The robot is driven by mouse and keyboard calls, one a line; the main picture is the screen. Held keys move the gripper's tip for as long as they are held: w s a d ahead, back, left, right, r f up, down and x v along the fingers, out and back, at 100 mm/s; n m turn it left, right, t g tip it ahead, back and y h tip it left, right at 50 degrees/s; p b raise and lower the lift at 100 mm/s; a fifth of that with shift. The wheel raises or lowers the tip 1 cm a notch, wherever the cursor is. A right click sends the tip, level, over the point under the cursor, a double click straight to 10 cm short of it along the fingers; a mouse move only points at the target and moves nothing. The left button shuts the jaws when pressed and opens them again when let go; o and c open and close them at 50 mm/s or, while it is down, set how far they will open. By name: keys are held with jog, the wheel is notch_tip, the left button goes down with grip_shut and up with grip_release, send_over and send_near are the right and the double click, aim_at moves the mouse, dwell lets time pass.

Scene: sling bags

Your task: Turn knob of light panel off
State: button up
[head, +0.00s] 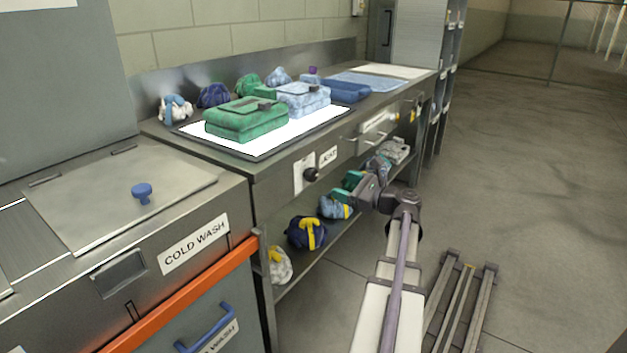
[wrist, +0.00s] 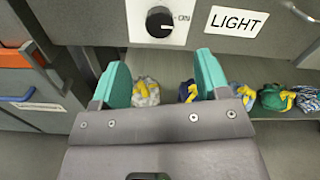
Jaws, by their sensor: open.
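The light panel's knob (wrist: 160,21) is a round black dial on a white plate on the counter's front, beside a LIGHT label (wrist: 237,21). In the wrist view its mark points to the right, toward the letters ON. In the head view the knob (head: 311,174) sits below the lit white panel (head: 290,133). My gripper (wrist: 160,80) has teal fingers, which are open and empty, spread apart below the knob and not touching it. In the head view my gripper (head: 346,188) is just right of and slightly below the knob, in front of the counter.
Green and light blue bags (head: 246,119) lie on the lit panel. Several rolled bags (head: 306,232) sit on the shelf under the counter. A COLD WASH unit (head: 195,243) with an orange bar stands at left.

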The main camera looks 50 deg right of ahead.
aim_at(314, 175)
jog(key=w, duration=0.3)
jog(key=w+a, duration=0.1)
jog(key=w, duration=0.3)
jog(key=w+a, duration=0.1)
jog(key=w, duration=0.2)
jog(key=shift+w, duration=0.35)
jog(key=c, duration=0.9)
